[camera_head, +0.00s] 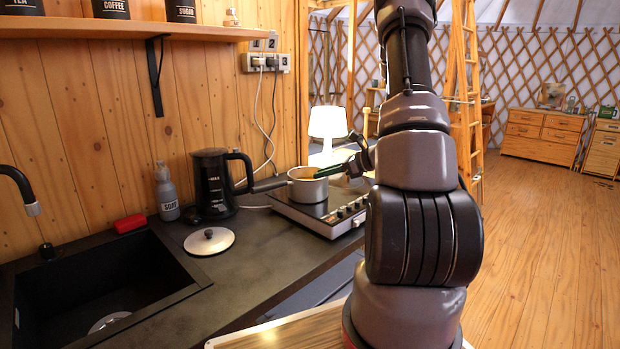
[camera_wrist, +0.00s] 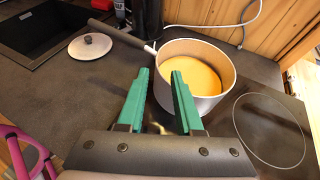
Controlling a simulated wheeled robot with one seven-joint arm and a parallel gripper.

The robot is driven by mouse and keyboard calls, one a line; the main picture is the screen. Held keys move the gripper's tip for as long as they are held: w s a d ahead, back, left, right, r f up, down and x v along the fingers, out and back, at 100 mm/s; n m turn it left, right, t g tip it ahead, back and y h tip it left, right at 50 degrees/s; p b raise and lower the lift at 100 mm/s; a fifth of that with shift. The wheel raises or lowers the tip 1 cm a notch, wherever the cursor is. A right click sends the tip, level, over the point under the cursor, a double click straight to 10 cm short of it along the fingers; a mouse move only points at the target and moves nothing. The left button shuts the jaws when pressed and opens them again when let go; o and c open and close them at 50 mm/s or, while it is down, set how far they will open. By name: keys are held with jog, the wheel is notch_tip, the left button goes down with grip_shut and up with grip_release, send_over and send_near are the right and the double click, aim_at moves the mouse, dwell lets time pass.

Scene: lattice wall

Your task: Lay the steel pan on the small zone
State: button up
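The steel pan (camera_head: 307,191) sits on the hob (camera_head: 325,225), with yellow-orange contents and a dark handle (camera_head: 268,185) pointing left. It also shows in the wrist view (camera_wrist: 213,103). My gripper (camera_wrist: 160,74) has green fingers set apart with a gap between them. They reach to the pan's near-left rim; the left finger is outside the wall and the right one overlaps the pan opening. I cannot tell whether they touch the rim. In the head view my gripper (camera_head: 325,172) is partly hidden by the pan and my arm. A bare ring-marked zone (camera_wrist: 270,130) shows right of the pan.
A white lid (camera_head: 209,241) lies on the counter (camera_head: 240,275) left of the hob. A black kettle (camera_head: 212,185), a soap bottle (camera_head: 166,192) and a sink (camera_head: 95,290) are farther left. A lit lamp (camera_head: 327,125) stands behind the hob.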

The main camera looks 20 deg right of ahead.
jog(key=s+a+r+n+g+h, duration=0.1)
jog(key=s+a+r+n+g, duration=0.4)
jog(key=s+a+r+n, duration=0.9)
jog(key=s+a+r+n+t+h, duration=0.1)
jog(key=s+r+n+t+h, duration=0.1)
jog(key=s+r+n+h, duration=0.4)
jog(key=s+r+n, duration=0.3)
jog(key=s+r, duration=0.1)
jog(key=s, duration=0.3)
jog(key=shift+a+t, duration=0.2)
jog(key=shift+t, duration=0.2)
